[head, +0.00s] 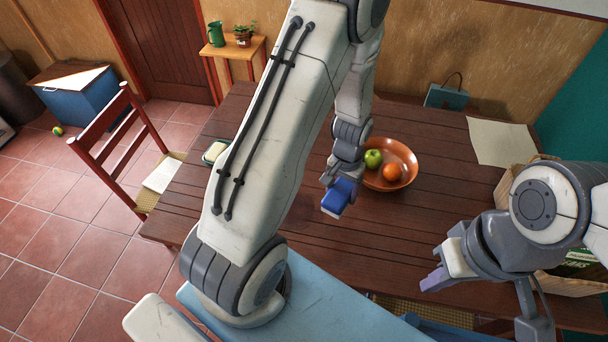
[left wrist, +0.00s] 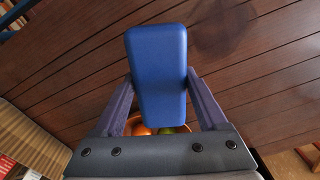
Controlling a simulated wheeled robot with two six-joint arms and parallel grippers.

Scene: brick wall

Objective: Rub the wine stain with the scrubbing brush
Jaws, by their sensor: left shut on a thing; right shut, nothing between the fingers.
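The scrubbing brush (head: 340,197), a blue block, is held in my left gripper (head: 347,180) above the wooden table, just left of the fruit bowl. In the left wrist view the blue brush (left wrist: 157,72) fills the space between the two fingers, and its underside is hidden. A dark, faint patch that looks like the wine stain (left wrist: 224,32) lies on the planks beside the brush. A gap between brush and table cannot be judged. My right gripper (head: 437,280) is shut and empty over the table's near right part.
An orange bowl (head: 404,158) with a green apple (head: 373,158) and an orange (head: 392,172) stands close to the brush. A box (head: 503,195) is at the right edge, and paper (head: 500,140) lies at the back right. A red chair (head: 120,125) stands left.

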